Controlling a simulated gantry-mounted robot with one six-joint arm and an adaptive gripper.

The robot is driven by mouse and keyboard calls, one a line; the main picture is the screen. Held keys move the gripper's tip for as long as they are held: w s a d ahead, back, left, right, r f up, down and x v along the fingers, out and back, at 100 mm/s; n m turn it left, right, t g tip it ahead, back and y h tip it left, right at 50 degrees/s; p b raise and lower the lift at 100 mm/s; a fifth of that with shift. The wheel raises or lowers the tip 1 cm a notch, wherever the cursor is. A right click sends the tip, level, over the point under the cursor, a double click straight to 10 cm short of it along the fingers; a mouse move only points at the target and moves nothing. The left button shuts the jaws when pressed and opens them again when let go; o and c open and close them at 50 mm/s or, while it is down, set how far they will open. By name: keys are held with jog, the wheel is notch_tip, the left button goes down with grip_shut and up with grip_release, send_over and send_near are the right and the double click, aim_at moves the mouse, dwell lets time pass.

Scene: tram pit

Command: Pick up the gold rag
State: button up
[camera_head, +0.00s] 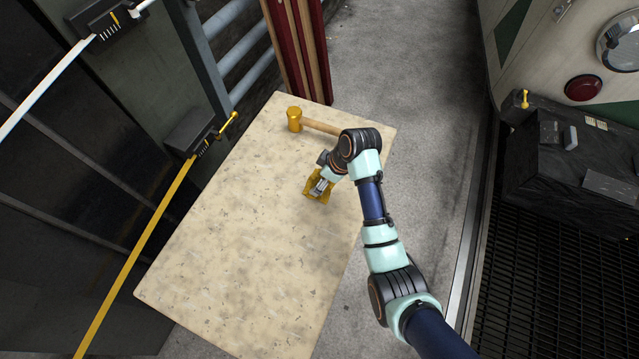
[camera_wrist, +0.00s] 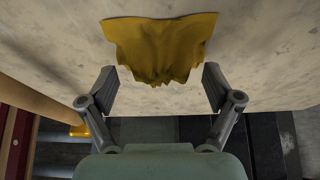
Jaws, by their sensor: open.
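The gold rag (camera_head: 318,188) lies crumpled on the pale, stained table (camera_head: 230,235), near its right side. In the wrist view the rag (camera_wrist: 160,45) is spread ahead of my gripper, its near edge bunched in folds. My gripper (camera_wrist: 160,86) is open, with one finger on each side of the rag's near end and nothing held. In the head view my gripper (camera_head: 322,186) is at the rag and hides part of it. I cannot tell whether the fingers touch the rag or the table.
A mallet with a gold head (camera_head: 294,119) and wooden handle lies on the table behind my gripper. Dark red posts (camera_head: 298,50) stand past the table's far end. Yellow and white bars run along the left. The table's left and near parts are clear.

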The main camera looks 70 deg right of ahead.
jog(key=shift+w+f, duration=0.2)
jog(key=shift+f, duration=0.4)
jog(key=shift+c, duration=0.3)
jog(key=c, duration=1.2)
notch_tip(320, 180, up, 20)
jog(key=p, duration=0.7)
jog(key=shift+r, duration=0.1)
jog(key=o, duration=0.5)
jog(key=shift+c, duration=0.2)
jog(key=c, duration=0.3)
